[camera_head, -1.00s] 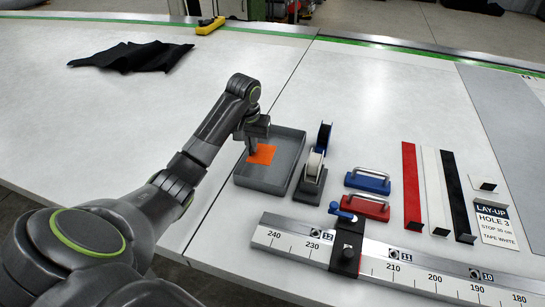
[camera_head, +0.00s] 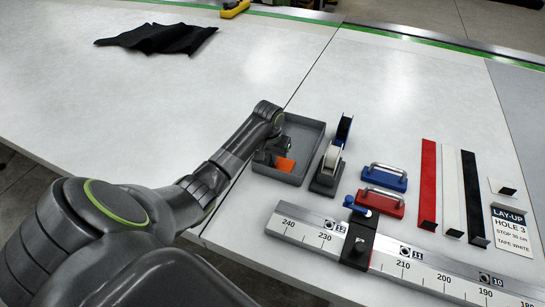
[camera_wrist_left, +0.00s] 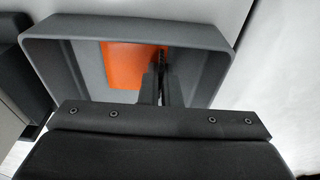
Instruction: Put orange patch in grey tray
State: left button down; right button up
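The grey tray (camera_head: 311,132) stands on the white table, left of the tape dispenser. My left gripper (camera_head: 277,154) reaches down inside the tray, in its near part. The orange patch (camera_head: 285,164) is at the fingertips, within the tray walls; my gripper and wrist hide part of it. In the left wrist view, the narrow fingers (camera_wrist_left: 158,82) are close together over the right edge of the orange patch (camera_wrist_left: 130,65); they look shut on it. I cannot tell whether the patch touches the tray floor. My right gripper is not in view.
A tape dispenser (camera_head: 327,175) stands close to the tray's right side. Blue (camera_head: 385,179) and red (camera_head: 381,204) handled blocks, coloured strips and a long ruler rail (camera_head: 315,231) lie further right and in front. A black cloth (camera_head: 160,37) lies at the back left.

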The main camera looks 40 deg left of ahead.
pick_arm(q)
jog(key=shift+f, duration=0.1)
jog(key=c, duration=1.6)
grip_release()
jog(key=shift+c, duration=0.2)
jog(key=shift+r, duration=0.45)
notch_tip(320, 180, up, 11)
jog(key=s+b, duration=0.1)
jog(key=b, duration=0.1)
jog(key=shift+s+d, duration=0.25)
jog(key=shift+s, duration=0.15)
jog(key=shift+r, duration=0.1)
